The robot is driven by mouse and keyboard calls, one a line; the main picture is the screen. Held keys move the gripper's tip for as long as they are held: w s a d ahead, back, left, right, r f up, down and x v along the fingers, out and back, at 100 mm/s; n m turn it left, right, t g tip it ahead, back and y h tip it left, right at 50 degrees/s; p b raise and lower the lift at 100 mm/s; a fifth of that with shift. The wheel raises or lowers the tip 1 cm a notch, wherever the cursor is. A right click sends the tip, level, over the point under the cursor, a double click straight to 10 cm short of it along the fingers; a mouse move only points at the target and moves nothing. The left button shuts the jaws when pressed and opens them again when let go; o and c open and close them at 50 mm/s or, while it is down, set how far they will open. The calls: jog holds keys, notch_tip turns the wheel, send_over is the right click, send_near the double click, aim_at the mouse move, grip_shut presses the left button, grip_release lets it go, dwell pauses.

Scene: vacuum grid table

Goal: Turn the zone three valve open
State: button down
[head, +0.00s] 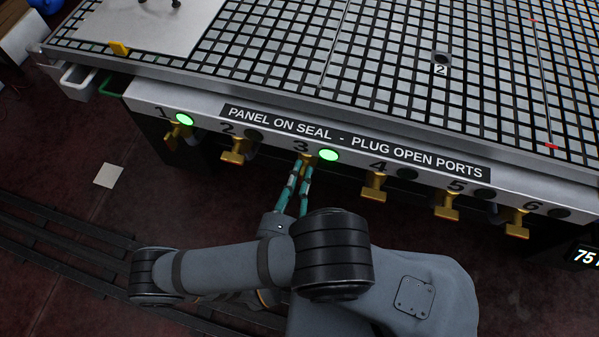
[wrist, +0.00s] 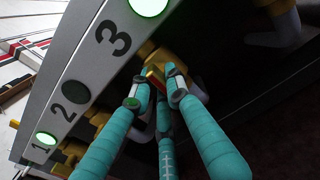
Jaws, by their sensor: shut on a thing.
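The zone three valve (head: 306,159) is a brass handle under the number 3 on the table's front panel. In the wrist view its brass body (wrist: 157,64) shows between and beyond my teal fingers. My gripper (head: 298,180) reaches up to it from below and is shut on its handle. In the wrist view my gripper (wrist: 157,88) hides part of the handle, so its exact angle is hard to tell. The round lamp beside the number 3 (head: 328,155) is lit green.
The zone one valve (head: 178,132) also has a green lit lamp. The zone two valve (head: 236,150) and zone four valve (head: 374,186) flank zone three, with dark lamps. The grid table (head: 270,60) overhangs behind. A pale square (head: 109,176) lies on the floor.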

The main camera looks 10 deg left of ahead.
jog(key=shift+n, duration=0.4)
jog(key=c, duration=1.8)
grip_release()
jog(key=shift+o, duration=0.7)
jog(key=s+a, duration=0.2)
jog(key=s, duration=1)
jog(key=shift+w+d, duration=0.1)
